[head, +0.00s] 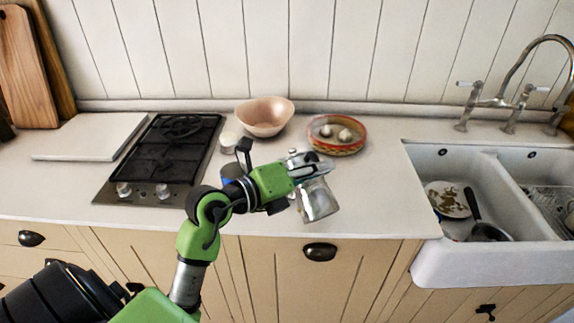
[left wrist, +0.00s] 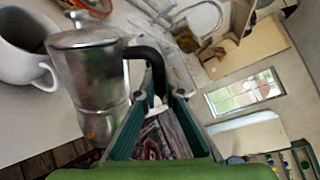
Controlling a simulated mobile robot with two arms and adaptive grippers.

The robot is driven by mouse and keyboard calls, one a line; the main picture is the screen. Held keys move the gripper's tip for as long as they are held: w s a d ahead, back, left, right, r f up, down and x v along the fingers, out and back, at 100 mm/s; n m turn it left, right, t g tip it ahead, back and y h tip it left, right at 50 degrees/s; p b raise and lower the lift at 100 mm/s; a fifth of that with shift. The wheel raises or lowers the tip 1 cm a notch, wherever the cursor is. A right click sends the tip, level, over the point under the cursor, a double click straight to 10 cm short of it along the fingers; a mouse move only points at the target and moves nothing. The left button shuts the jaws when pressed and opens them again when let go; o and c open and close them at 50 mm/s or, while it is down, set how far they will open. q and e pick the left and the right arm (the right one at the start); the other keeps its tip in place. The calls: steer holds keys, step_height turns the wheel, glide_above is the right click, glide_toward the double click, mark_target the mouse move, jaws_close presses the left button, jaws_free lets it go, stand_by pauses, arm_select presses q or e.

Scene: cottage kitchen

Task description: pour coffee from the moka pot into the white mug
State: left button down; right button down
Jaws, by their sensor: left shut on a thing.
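My left gripper (head: 308,170) is shut on the black handle of the moka pot (head: 319,202) above the front of the counter. The pot is silver metal, partly hidden by the gripper in the head view. In the left wrist view the pot (left wrist: 92,80) shows its lid and faceted body, with the handle between the fingers (left wrist: 160,105). The white mug (left wrist: 25,52) is beside the pot there, its handle towards the pot; the picture edge cuts it off. No coffee stream shows. My right gripper is out of view.
A black gas hob (head: 165,150) is left of the arm. A double sink (head: 435,252) is at right. The counter between pot and sink is clear.

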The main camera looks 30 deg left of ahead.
mark_target(315, 156)
arm_select(q)
steer(key=shift+w+a+r+n+p, duration=0.25)
steer(key=shift+a+r+n+p, duration=0.25)
steer(key=shift+r+p, duration=0.2)
steer(key=shift+w+a+r+n+p, duration=0.2)
steer(key=shift+a+r+n+p, duration=0.3)
steer(key=shift+r+p, duration=0.2)
stand_by(1.6)
steer(key=shift+f, duration=0.1)
steer(key=d+f+m+b, duration=0.1)
steer(key=b, duration=0.1)
steer(key=s+d+f+m+b, duration=0.1)
steer(key=f+m+b, duration=0.1)
steer(key=s+d+f+m+b, duration=0.1)
steer(key=f+b, duration=0.1)
steer(key=shift+d+f+b, duration=0.2)
steer(key=shift+d+b, duration=0.1)
steer(key=shift+d, duration=0.05)
steer(key=shift+d+r+m, duration=0.2)
steer(key=shift+r+m, duration=0.05)
steer(key=shift+m, duration=0.15)
steer(key=s+d+f+m+t+b, duration=0.2)
steer(key=s+d+f+m+b, duration=0.1)
steer(key=d+f+m+b, duration=0.2)
steer(key=shift+d+f+m+y+b, duration=0.35)
steer(key=shift+m+b, duration=0.55)
steer(key=shift+b, duration=0.25)
